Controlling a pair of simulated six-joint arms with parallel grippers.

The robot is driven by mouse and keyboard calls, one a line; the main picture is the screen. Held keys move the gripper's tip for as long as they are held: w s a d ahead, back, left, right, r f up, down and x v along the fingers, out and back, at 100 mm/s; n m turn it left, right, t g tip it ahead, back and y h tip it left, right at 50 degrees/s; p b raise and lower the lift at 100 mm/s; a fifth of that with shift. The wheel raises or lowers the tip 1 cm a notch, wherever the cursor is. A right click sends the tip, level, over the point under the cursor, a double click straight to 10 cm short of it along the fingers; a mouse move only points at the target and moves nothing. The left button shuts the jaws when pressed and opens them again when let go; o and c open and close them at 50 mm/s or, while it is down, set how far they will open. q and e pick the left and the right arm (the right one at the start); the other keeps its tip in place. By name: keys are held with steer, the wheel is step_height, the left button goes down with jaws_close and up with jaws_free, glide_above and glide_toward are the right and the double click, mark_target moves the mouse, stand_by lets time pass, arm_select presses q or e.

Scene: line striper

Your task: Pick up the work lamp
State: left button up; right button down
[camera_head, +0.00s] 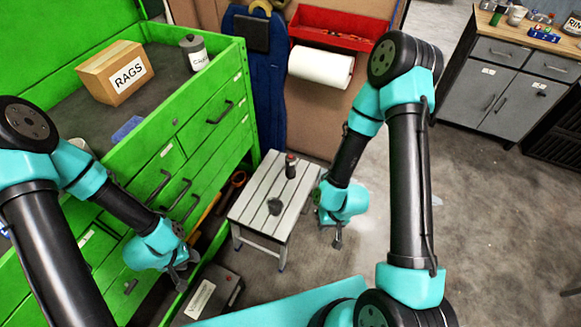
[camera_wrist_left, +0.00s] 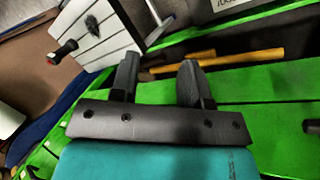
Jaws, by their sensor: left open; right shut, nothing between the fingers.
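A dark upright cylinder with a red band (camera_head: 290,166), which may be the work lamp, stands at the back of the small slatted stool (camera_head: 248,205). It also shows at the upper left of the left wrist view (camera_wrist_left: 62,52). A small dark lump (camera_head: 274,206) lies nearer the stool's front; I cannot tell what it is. My left gripper (camera_head: 181,281) is open and empty, in front of the green drawers and left of the stool. My right gripper (camera_head: 338,241) is shut and empty, just right of the stool, apart from both objects.
The green tool cabinet (camera_head: 215,115) fills the left, with a RAGS box (camera_head: 115,72) and a grey canister (camera_head: 194,53) on top. A dark labelled case (camera_head: 213,295) sits low at the front. Open concrete floor lies to the right.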

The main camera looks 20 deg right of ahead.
stand_by(0.3)
arm_select(q)
steer(key=o, duration=0.9)
steer(key=shift+c, duration=0.2)
steer(key=shift+w, duration=0.1)
